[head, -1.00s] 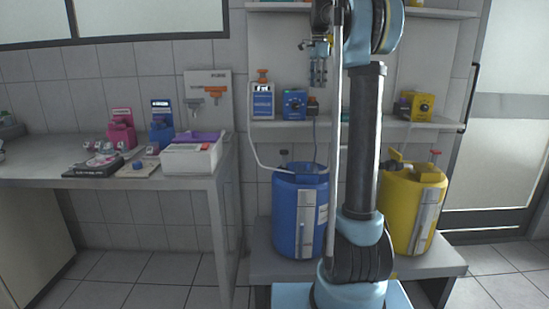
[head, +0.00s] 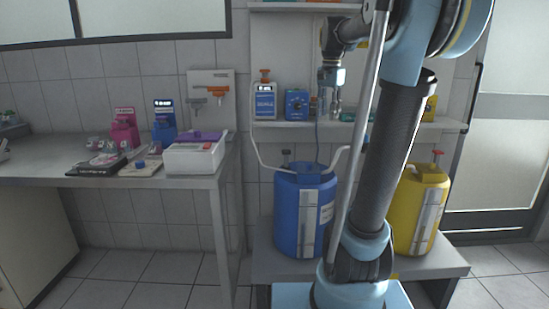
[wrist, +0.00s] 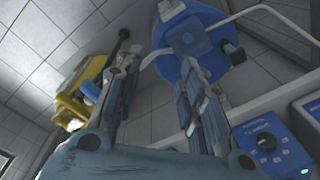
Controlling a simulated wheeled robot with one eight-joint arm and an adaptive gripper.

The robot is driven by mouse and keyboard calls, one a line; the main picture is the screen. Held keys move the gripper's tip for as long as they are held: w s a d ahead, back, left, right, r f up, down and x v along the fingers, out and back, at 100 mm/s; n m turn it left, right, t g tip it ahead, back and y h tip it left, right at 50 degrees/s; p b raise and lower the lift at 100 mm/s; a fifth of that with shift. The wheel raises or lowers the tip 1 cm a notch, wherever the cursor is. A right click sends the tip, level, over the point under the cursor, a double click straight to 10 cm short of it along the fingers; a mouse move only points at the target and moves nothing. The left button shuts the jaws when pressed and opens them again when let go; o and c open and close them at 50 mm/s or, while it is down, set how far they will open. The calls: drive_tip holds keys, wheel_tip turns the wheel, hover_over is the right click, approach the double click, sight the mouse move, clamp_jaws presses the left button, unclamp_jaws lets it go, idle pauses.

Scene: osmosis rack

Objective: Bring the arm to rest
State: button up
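My gripper (head: 332,112) hangs pointing down in front of the rack's middle shelf, just right of the blue control box (head: 297,104). In the wrist view its two fingers (wrist: 160,58) stand apart with nothing held between them. My arm leans to the right in the head view and hides part of the rack. The blue barrel (head: 290,215) is below the gripper on the low bench; it also shows beyond the fingers in the wrist view (wrist: 214,65). The yellow barrel (head: 434,190) stands at the right, partly behind my arm.
The middle shelf (head: 425,124) carries an orange-capped blue-labelled bottle (head: 265,101) and small boxes close to the gripper. A pale hose (head: 257,151) runs to the blue barrel. A door stands at the right.

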drive_tip(key=s+f+n+t, duration=0.1)
drive_tip(key=s+f+n, duration=0.8)
drive_tip(key=s+f, duration=1.7)
wheel_tip(320, 180, down, 4)
drive_tip(key=shift+s+f+n, duration=0.15)
drive_tip(key=shift+s+n, duration=0.15)
drive_tip(key=shift+s, duration=0.05)
drive_tip(key=shift+w+a+f, duration=0.1)
drive_tip(key=shift+w+f, duration=0.1)
drive_tip(key=shift+w, duration=0.3)
